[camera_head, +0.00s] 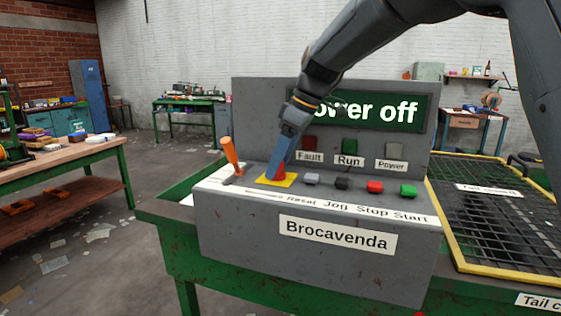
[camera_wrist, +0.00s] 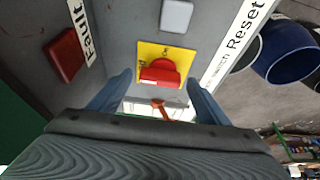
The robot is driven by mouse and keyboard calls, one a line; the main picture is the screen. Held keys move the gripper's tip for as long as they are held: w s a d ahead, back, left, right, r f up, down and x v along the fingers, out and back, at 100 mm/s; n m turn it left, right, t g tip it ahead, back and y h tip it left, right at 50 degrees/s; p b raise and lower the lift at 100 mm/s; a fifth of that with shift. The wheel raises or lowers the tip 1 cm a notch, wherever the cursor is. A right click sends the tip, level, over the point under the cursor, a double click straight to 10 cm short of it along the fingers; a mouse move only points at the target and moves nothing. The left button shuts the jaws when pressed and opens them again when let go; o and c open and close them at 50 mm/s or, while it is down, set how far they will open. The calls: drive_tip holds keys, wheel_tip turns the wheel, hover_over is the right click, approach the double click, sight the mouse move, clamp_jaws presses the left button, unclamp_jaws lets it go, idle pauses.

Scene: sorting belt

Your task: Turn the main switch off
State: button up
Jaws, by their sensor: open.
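The main switch is a red rotary knob (camera_wrist: 160,72) on a square yellow plate (camera_wrist: 150,52) set in the grey control panel. In the head view the yellow plate (camera_head: 264,180) lies at the left of the row of buttons, and my gripper hides most of the knob. My gripper (camera_wrist: 158,82) is open, with one blue finger on each side of the knob and gaps between. In the head view my gripper (camera_head: 280,168) points down at the plate from above. The display (camera_head: 400,110) reads "...ower off", its first letter hidden by my arm. Small plate markings are hard to read.
An orange-handled lever (camera_head: 230,152) stands just left of the yellow plate. A grey button (camera_head: 312,179), a black button (camera_head: 343,184), a red button (camera_head: 375,187) and a green button (camera_head: 408,191) lie to the right. The display panel rises behind. A yellow-framed mesh guard (camera_head: 500,230) is further right.

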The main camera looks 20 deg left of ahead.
drive_tip(key=b+v, duration=0.1)
drive_tip(key=v, duration=0.6)
drive_tip(key=shift+r, duration=0.3)
drive_tip(key=shift+d, duration=0.1)
